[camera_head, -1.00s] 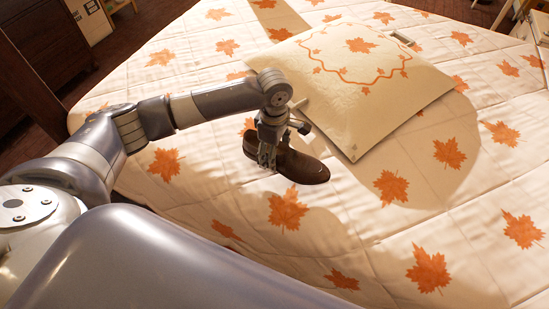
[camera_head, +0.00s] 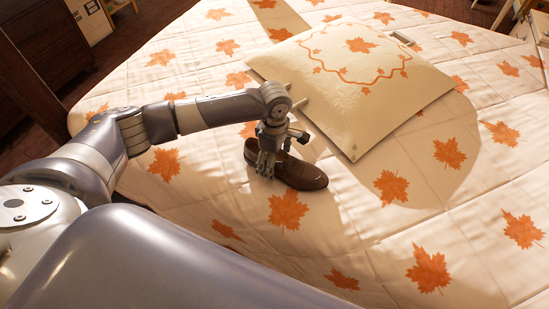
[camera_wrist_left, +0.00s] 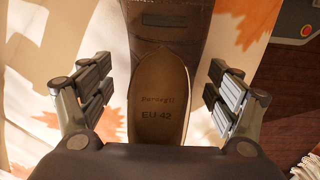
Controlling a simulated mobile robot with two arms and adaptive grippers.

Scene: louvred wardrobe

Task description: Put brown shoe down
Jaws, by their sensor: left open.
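The brown shoe (camera_head: 302,172) lies upright on the leaf-patterned bed (camera_head: 375,255), just below the cushion in the head view. Its toe points to the lower right. In the left wrist view the shoe's insole (camera_wrist_left: 160,112) shows between the fingers, with the marking "EU 42". My left gripper (camera_head: 266,168) is at the heel end of the shoe. Its fingers (camera_wrist_left: 160,88) are open, one on each side of the shoe, with gaps between them and the shoe. My right gripper is in neither view.
A cream cushion (camera_head: 352,75) with an orange leaf border lies just behind the shoe. The bed cover is clear to the right and in front. A dark wooden cabinet (camera_head: 45,45) stands at the upper left.

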